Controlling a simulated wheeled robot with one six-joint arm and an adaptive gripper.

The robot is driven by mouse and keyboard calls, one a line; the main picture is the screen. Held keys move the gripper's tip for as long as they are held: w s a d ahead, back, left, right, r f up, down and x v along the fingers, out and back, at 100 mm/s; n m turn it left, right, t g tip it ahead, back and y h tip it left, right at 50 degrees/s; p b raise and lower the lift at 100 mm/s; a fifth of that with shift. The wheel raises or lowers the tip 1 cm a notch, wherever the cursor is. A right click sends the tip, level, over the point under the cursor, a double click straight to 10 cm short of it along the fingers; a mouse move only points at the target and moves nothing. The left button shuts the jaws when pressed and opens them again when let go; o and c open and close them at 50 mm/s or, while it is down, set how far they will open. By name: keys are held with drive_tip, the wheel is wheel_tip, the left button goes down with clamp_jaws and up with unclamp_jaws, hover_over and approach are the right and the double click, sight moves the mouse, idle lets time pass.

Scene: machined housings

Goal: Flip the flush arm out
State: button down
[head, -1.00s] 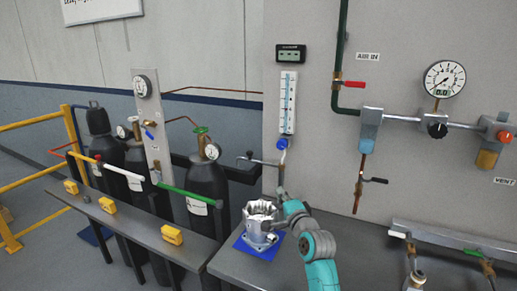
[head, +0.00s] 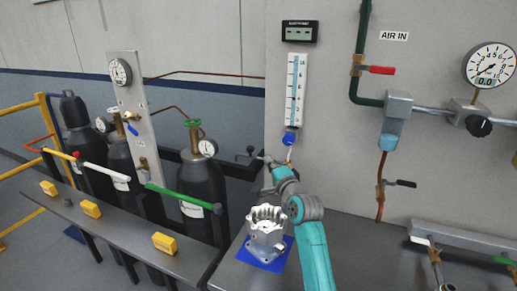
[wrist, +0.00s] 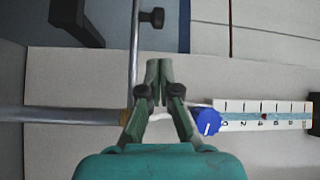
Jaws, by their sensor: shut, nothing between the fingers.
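The flush arm (wrist: 135,55) is a thin metal bar with a black knob (wrist: 152,17). It runs up the wrist view from a brass joint on the grey pipe below the flow tube. In the head view its knob (head: 250,151) points left, away from the panel's pipe. My gripper (wrist: 158,68) is shut and empty, its fingertips just right of the bar in the wrist view. I cannot tell whether they touch it. In the head view my wrist hides much of the joint and bar.
The flow tube (head: 295,90) with its blue knob (wrist: 207,122) is close beside my gripper. A machined housing (head: 265,232) stands on a blue mat (head: 248,257) below my arm. Gas cylinders (head: 200,180) and a green-handled lever (head: 180,196) are to the left.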

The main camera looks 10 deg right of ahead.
sight(261, 159)
drive_tip(key=w+a, duration=0.1)
drive_tip(key=w, duration=0.8)
drive_tip(key=shift+w+a+r, duration=0.2)
drive_tip(key=shift+r, duration=0.05)
drive_tip(key=shift+s, duration=0.1)
